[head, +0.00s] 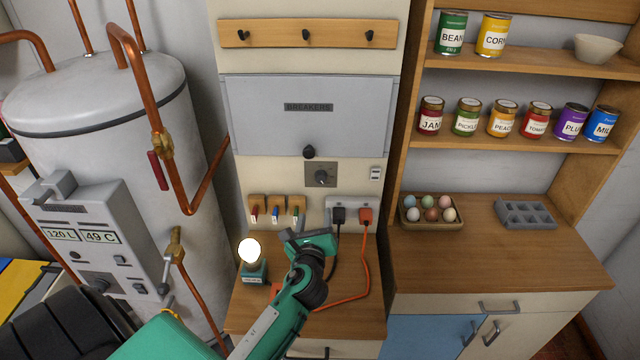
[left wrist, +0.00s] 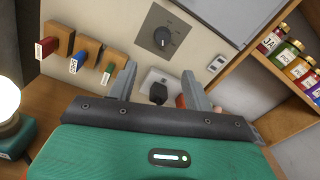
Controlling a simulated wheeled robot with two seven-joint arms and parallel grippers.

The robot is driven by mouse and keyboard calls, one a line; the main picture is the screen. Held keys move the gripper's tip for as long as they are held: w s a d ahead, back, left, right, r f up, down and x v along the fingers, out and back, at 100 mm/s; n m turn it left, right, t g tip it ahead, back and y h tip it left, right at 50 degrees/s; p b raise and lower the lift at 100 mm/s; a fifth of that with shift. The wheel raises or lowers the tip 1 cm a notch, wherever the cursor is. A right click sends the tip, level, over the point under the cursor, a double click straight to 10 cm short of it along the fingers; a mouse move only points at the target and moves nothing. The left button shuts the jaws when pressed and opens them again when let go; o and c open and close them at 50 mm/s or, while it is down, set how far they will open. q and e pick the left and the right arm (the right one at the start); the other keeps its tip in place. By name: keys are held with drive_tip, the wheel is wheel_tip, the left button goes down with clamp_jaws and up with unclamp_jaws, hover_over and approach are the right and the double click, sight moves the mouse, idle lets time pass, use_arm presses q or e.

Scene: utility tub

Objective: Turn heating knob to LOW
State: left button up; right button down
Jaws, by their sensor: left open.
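A dark round knob (head: 321,176) sits on a grey plate on the wall panel, below the breaker box. It also shows in the left wrist view (left wrist: 161,38), with small marks around it that are too small to read. Another dark knob (head: 97,281) is on the front of the water tank's control box; I cannot read a heating label on either. My left gripper (head: 309,236) is in front of the panel, below the plate knob and apart from it. In the left wrist view its two fingers (left wrist: 160,88) are spread and empty. My right gripper is not in view.
A socket with black and orange plugs (head: 352,214) is beside my left gripper. A lit bulb (head: 250,252) stands on the counter. The breaker box (head: 310,125) juts above the knob. Shelves with jars (head: 501,120) are at right.

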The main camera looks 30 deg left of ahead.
sight(320, 180)
use_arm(q)
drive_tip(key=shift+m, duration=0.3)
drive_tip(key=p+x, duration=0.1)
drive_tip(key=x, duration=0.3)
drive_tip(key=p+x, duration=0.1)
drive_tip(key=x, duration=0.3)
drive_tip(key=p+x, duration=0.1)
drive_tip(key=x, duration=0.3)
drive_tip(key=shift+w+a+r, duration=0.1)
drive_tip(key=shift+w+r, duration=0.2)
drive_tip(key=shift+w, duration=0.1)
drive_tip(key=shift+w+a, duration=0.35)
drive_tip(key=shift+w, duration=0.2)
drive_tip(key=shift+c, duration=0.2)
drive_tip(key=c, duration=0.9)
